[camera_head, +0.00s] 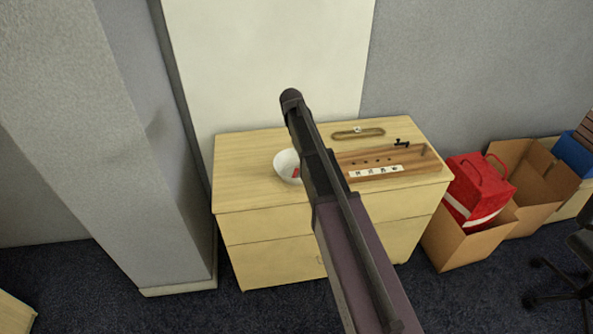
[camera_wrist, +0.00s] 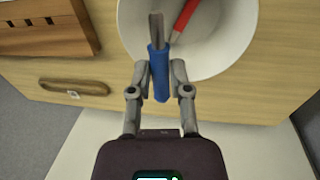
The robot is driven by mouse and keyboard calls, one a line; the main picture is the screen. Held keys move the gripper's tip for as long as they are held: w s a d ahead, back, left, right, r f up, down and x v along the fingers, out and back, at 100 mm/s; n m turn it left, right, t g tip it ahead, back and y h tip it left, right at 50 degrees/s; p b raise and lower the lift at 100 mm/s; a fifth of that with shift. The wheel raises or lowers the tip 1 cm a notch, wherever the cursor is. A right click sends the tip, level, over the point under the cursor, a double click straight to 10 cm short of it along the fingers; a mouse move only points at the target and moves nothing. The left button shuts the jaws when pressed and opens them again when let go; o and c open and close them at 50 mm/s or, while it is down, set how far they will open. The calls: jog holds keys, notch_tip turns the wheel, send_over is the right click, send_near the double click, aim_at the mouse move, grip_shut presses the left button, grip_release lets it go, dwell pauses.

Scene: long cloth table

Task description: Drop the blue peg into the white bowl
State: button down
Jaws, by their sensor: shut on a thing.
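The blue peg (camera_wrist: 160,88) has a grey shaft at its far end. My gripper (camera_wrist: 159,72) is shut on its blue part in the wrist view, one finger on each side. The white bowl (camera_wrist: 228,40) is beyond the peg, which overlaps the bowl's near rim in the picture; its height above the bowl is hard to tell. A red stick-like thing (camera_wrist: 184,18) lies in the bowl. In the head view, the bowl (camera_head: 284,164) stands on the wooden cabinet, left of my arm. My arm hides the peg and fingers there.
A wooden board (camera_head: 350,160) with holes and a white label strip lies right of the bowl. The cabinet top (camera_head: 240,165) is bare at left. A red bag (camera_head: 480,180) sits in a cardboard box at right.

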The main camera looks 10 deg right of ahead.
jog(key=shift+f, duration=0.15)
jog(key=shift+f+b, duration=2.8)
jog(key=shift+b, duration=0.1)
jog(key=shift+c, duration=2.4)
grip_release()
jog(key=s+r+y+p, duration=0.1)
jog(key=s+r+p, duration=0.1)
jog(key=s, duration=1.2)
jog(key=s+r+p, duration=0.1)
jog(key=s+p, duration=0.1)
jog(key=s, duration=1.2)
jog(key=shift+s+d+r+y, duration=0.3)
jog(key=shift+s+r+y, duration=0.05)
jog(key=shift+y, duration=0.05)
